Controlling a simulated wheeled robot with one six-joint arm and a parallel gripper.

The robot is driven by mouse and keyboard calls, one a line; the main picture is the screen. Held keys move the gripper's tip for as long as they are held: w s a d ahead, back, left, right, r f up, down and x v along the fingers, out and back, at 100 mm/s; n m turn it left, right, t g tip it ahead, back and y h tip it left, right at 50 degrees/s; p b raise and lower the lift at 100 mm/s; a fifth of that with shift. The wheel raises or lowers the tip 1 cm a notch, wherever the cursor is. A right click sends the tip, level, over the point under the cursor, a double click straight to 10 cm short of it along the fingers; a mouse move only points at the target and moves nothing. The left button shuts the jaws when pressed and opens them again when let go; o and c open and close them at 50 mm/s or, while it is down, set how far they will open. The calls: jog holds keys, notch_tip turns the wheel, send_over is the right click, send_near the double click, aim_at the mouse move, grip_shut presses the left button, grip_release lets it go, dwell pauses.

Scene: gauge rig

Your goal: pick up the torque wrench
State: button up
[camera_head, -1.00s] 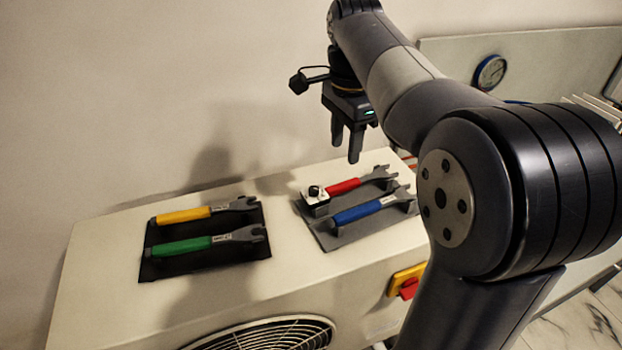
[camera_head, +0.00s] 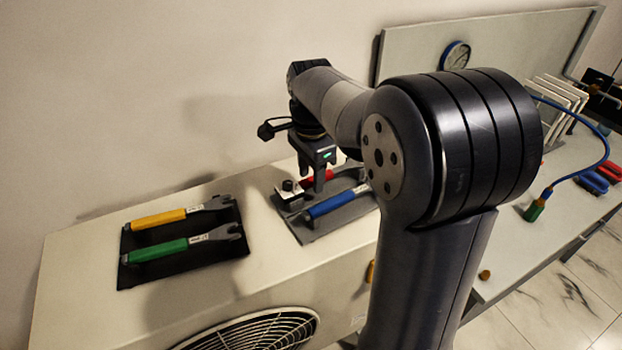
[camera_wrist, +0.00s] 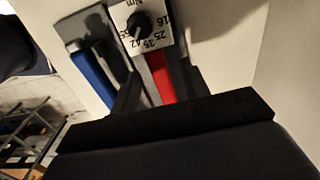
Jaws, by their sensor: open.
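The torque wrench, with a red handle (camera_head: 327,176) and a white dial block (camera_head: 288,189) with a black knob, lies on a grey mat (camera_head: 318,231). In the wrist view its dial (camera_wrist: 142,27) shows numbers and "Nm", and its red handle (camera_wrist: 162,78) runs between my fingers. My gripper (camera_head: 312,178) is open and low over the red handle, one finger on each side of it. I cannot tell whether the fingers touch it. The wrench's far end is hidden behind my arm in the head view.
A blue-handled wrench (camera_head: 332,204) lies close in front of it on the same mat, also seen in the wrist view (camera_wrist: 93,77). Yellow (camera_head: 158,219) and green (camera_head: 158,250) wrenches lie on a black mat (camera_head: 190,266) to the left. The wall stands behind.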

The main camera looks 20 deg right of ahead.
jog(key=shift+c, duration=0.4)
grip_shut()
